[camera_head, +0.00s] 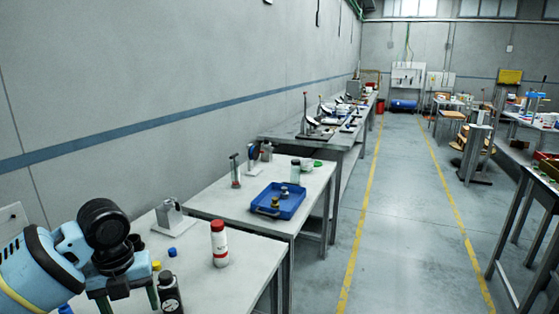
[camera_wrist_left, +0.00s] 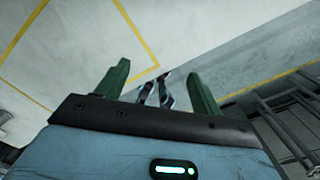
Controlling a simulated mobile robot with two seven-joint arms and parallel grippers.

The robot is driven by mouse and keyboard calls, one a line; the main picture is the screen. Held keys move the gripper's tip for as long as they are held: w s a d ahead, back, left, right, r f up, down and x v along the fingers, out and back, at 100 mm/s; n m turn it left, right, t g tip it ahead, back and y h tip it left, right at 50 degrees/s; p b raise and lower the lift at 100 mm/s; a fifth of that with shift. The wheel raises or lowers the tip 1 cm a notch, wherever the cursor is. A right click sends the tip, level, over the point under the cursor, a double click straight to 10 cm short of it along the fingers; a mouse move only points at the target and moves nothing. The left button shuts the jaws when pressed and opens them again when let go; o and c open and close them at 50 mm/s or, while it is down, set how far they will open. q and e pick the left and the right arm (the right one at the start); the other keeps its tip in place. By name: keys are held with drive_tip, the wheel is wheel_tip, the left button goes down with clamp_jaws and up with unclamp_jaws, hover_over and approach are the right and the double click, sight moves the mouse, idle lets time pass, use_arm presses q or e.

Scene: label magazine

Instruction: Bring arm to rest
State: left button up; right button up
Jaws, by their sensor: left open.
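My left arm comes in at the lower left of the head view, over the near end of the front table. Its gripper (camera_head: 128,300) points down, with its two green fingers apart. In the left wrist view the gripper (camera_wrist_left: 160,88) is open, with nothing between the fingers. Behind the fingers that view shows pale floor with yellow lines. My right arm and gripper are in neither view.
The front table (camera_head: 215,280) carries a white and red bottle (camera_head: 219,243), a dark bottle (camera_head: 168,292) close beside my left gripper, a metal stand (camera_head: 168,214) and small caps. A blue tray (camera_head: 290,204) lies on the table behind. The aisle (camera_head: 400,230) is clear.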

use_arm(q)
drive_tip(key=s+d+f+n+h, duration=0.1)
drive_tip(key=s+d+f+n, duration=0.55)
drive_tip(key=f, duration=0.25)
drive_tip(key=s+d+f+n+h, duration=0.1)
drive_tip(key=s+d+f+n, duration=0.45)
drive_tip(key=s+f, duration=0.35)
drive_tip(key=s+a+f+n+t+y, duration=0.1)
drive_tip(key=s+a+f+n, duration=0.15)
drive_tip(key=s+n, duration=0.7)
drive_tip(key=s+a+f+n+y, duration=0.15)
drive_tip(key=s+a+n, duration=0.25)
drive_tip(key=s+n, duration=0.5)
drive_tip(key=w+d+f+t+h, duration=0.1)
drive_tip(key=w+f+t, duration=0.1)
drive_tip(key=f+t, duration=0.2)
drive_tip(key=w+d+f+m+t+h, duration=0.1)
drive_tip(key=w+d+f+t, duration=0.1)
drive_tip(key=f, duration=0.4)
drive_tip(key=shift+w+d+f+t, duration=0.2)
drive_tip(key=shift+w+t, duration=0.6)
drive_tip(key=shift+t, duration=0.1)
drive_tip(key=shift+h, duration=0.25)
